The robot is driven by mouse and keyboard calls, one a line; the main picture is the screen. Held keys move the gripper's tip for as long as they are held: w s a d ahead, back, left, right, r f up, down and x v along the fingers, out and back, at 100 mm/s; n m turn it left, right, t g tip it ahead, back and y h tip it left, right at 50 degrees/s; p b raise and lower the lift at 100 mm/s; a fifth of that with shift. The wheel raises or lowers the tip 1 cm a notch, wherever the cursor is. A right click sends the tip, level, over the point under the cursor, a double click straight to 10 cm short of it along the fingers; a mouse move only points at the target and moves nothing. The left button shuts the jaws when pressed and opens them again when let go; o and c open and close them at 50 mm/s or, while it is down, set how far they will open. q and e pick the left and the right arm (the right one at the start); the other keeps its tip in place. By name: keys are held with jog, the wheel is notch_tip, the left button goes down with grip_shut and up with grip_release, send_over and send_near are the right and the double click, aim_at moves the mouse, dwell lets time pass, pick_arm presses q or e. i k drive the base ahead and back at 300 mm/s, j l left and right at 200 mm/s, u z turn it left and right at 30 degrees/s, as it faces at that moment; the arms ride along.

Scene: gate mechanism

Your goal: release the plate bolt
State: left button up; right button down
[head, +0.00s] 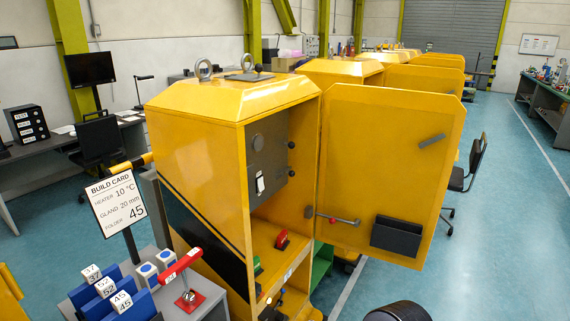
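A yellow cabinet (200,140) stands in the middle with its door (390,165) swung open to the right. A flat grey plate (248,77) lies on its top, with a dark knob (258,68) beside or on it. Inside, a dark grey panel (268,150) carries two black knobs at its right side. A red handle (281,240) stands on the lower ledge inside. I cannot tell which part is the plate bolt. Neither of my grippers shows.
A bench at lower left holds blue numbered blocks (107,288), two white-blue buttons and a red lever on a red base (188,300). A build card (118,203) stands behind. A dark rounded object (397,312) is cut off at the bottom.

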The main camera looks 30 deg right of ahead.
aim_at(291, 173)
jog(key=i+l, duration=0.2)
jog(key=l, duration=0.2)
jog(key=i+l, duration=0.2)
jog(key=l, duration=0.2)
jog(key=i+l, duration=0.2)
jog(key=l, duration=0.2)
jog(key=i+l+u, duration=0.1)
jog(key=l, duration=0.3)
jog(key=i, duration=0.1)
